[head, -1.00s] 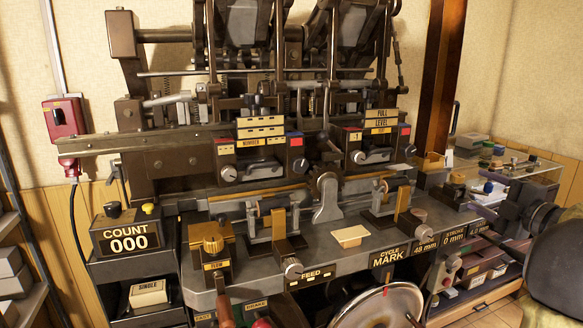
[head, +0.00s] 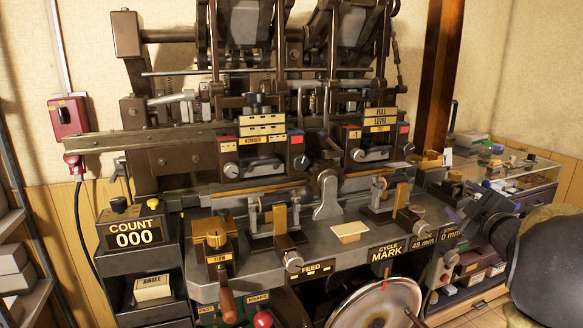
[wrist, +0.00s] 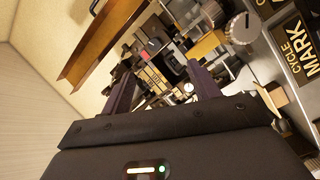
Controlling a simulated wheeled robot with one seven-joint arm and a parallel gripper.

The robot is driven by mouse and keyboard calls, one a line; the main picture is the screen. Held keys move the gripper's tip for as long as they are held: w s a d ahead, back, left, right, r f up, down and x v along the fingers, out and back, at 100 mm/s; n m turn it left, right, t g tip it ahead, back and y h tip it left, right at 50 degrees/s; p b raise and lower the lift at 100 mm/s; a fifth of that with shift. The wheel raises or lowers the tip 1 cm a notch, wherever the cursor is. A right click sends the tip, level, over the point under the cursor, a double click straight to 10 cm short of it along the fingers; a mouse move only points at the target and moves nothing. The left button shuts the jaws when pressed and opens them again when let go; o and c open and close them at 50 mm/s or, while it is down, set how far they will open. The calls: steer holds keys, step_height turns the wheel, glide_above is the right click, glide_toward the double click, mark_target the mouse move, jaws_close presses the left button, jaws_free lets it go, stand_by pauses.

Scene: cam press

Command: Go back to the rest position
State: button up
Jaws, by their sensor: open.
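My gripper (head: 462,217) is at the right of the head view, beside the press's right front corner, partly dark against the clutter behind it. In the wrist view my gripper (wrist: 162,88) has its two dark fingers spread apart with nothing between them. The cam press (head: 250,205) fills the middle of the head view. Its count display (head: 135,235) reads 000. In the wrist view the "CYCLE MARK" plate (wrist: 298,50) shows at the upper right, to the side of the fingers.
A glass-topped case (head: 530,172) with small items stands behind my arm at the right. The handwheel (head: 375,305) is at the front of the press. A brown post (head: 440,75) rises behind it. A red switch box (head: 68,117) is on the left wall.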

steer(key=s+a+f+m+g+h, duration=0.1)
steer(key=s+a+f+m+g, duration=0.25)
steer(key=a+f, duration=0.35)
steer(key=s+a+f+m+g+h, duration=0.25)
steer(key=a+f+m, duration=0.2)
steer(key=f, duration=0.35)
steer(key=s+a+f+m+g+y, duration=0.1)
steer(key=s+a+f+m+g, duration=0.1)
steer(key=s+a+f+g, duration=0.55)
steer(key=s+a+f+m+g+y, duration=0.2)
steer(key=s+a+f, duration=0.25)
steer(key=s, duration=0.65)
step_height(320, 180, up, 18)
steer(key=p, duration=1.8)
steer(key=shift+a+r, duration=0.25)
steer(key=shift+a, duration=0.1)
